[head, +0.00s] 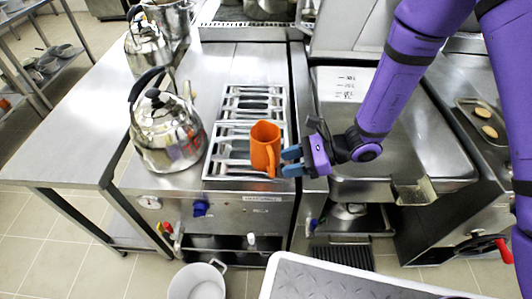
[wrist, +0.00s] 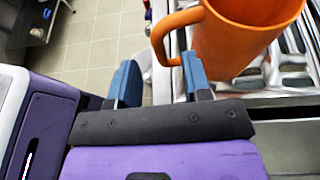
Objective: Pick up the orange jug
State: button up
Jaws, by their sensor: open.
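The orange jug (head: 264,148) stands upright on the right part of the stove's grate in the head view. In the wrist view the jug (wrist: 245,42) fills the upper right, with its handle (wrist: 172,30) towards the left. My gripper (head: 287,161) is just right of the jug, level with its lower half. In the wrist view my gripper (wrist: 160,85) has its two blue fingers apart. The handle's lower end is close to the right finger and partly between the fingers in the picture. I cannot tell whether they touch.
A steel kettle (head: 166,133) stands left of the jug, with another kettle (head: 148,48) behind it. The grate (head: 228,158) lies under the jug. A steel basin (head: 400,130) is to the right. A white bucket (head: 197,284) is on the floor in front.

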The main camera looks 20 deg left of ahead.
aim_at(272, 174)
jog(key=shift+f+x, duration=0.25)
jog(key=shift+x, duration=2.45)
jog(key=shift+d, duration=0.15)
grip_shut()
